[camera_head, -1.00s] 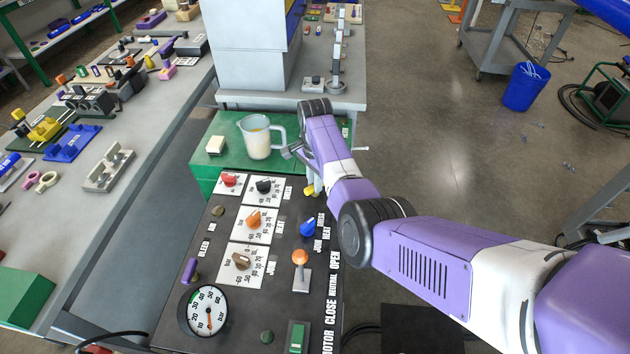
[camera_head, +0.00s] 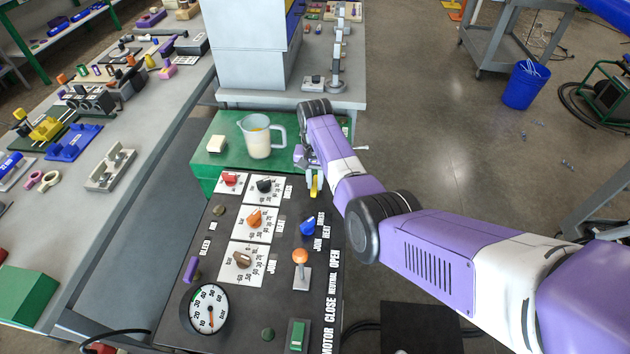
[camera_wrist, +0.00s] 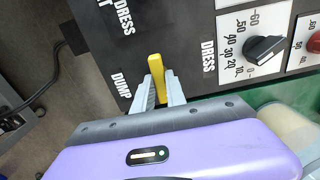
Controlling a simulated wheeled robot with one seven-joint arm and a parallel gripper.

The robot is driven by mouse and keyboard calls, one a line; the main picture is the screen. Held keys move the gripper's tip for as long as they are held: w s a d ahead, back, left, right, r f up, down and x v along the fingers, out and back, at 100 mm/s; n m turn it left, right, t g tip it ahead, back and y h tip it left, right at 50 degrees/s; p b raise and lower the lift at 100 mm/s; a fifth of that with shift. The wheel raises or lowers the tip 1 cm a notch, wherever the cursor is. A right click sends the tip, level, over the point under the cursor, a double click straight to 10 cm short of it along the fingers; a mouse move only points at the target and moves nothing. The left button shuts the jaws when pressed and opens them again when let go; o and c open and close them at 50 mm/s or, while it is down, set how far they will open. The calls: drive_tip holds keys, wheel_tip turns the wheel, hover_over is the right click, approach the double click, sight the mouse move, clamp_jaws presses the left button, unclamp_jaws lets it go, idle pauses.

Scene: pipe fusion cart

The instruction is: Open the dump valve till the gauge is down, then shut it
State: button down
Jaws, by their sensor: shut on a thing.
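The yellow dump valve handle (camera_wrist: 156,66) stands out from the black panel by the DUMP label in the wrist view. My gripper (camera_wrist: 160,86) is shut on it, with one finger on each side. In the head view the yellow handle (camera_head: 316,185) shows at the panel's far right corner, partly hidden by my gripper (camera_head: 313,173). The round white gauge (camera_head: 204,309) is at the panel's near left. Its red needle points downward in the picture; the exact reading is too small to tell.
The black panel (camera_head: 225,285) carries a red knob (camera_head: 229,179), a black knob (camera_head: 264,185), orange and brown knobs, a blue knob (camera_head: 308,226) and an orange-topped lever (camera_head: 300,257). A measuring jug (camera_head: 258,139) stands behind on the green surface.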

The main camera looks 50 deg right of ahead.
sight(315, 183)
idle(0.4)
drive_tip(key=c, duration=1.4)
unclamp_jaws()
drive_tip(key=shift+o, duration=0.2)
drive_tip(key=shift+r+b, duration=0.3)
drive_tip(key=shift+r, duration=3.65)
drive_tip(key=shift+w, duration=0.1)
